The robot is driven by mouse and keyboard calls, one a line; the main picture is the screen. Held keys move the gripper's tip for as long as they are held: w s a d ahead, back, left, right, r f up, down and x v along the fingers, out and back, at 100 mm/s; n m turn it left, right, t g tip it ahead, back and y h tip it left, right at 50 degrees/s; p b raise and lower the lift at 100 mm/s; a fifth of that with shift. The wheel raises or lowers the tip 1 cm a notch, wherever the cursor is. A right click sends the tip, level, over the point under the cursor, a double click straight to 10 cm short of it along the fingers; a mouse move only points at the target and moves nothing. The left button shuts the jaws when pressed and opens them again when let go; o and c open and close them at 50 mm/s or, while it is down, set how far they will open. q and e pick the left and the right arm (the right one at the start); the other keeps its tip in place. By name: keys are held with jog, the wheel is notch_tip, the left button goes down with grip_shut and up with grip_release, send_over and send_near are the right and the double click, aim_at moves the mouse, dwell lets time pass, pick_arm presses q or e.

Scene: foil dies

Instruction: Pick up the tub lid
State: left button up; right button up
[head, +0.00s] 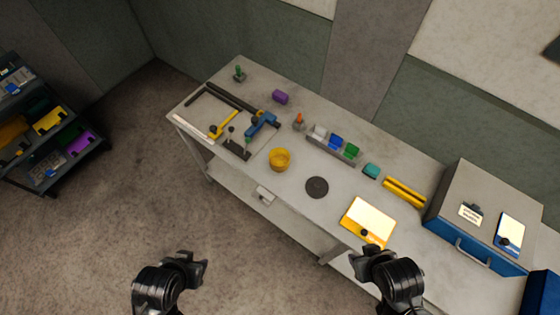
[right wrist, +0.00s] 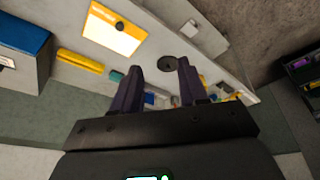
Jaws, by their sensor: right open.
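A dark round disc, which looks like the tub lid (head: 317,187), lies flat on the workbench, right of a round yellow tub (head: 279,160). In the right wrist view the lid (right wrist: 168,64) shows between my fingertips, well beyond them. My right gripper (right wrist: 160,62) is open and empty; in the head view its dark end (head: 368,266) is off the bench's front edge. My left gripper (head: 195,268) hangs over the floor at lower left, away from the bench; its finger opening cannot be made out.
A yellow-framed panel (head: 368,221) lies right of the lid. A grey rack (head: 330,151) with colored blocks stands behind it. Yellow bars (head: 404,193) and a blue-grey toolbox (head: 480,214) are farther right. Clamps and tools (head: 262,124) fill the left end. The bench around the lid is clear.

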jog(key=shift+o, duration=1.3)
jog(key=shift+w, duration=0.1)
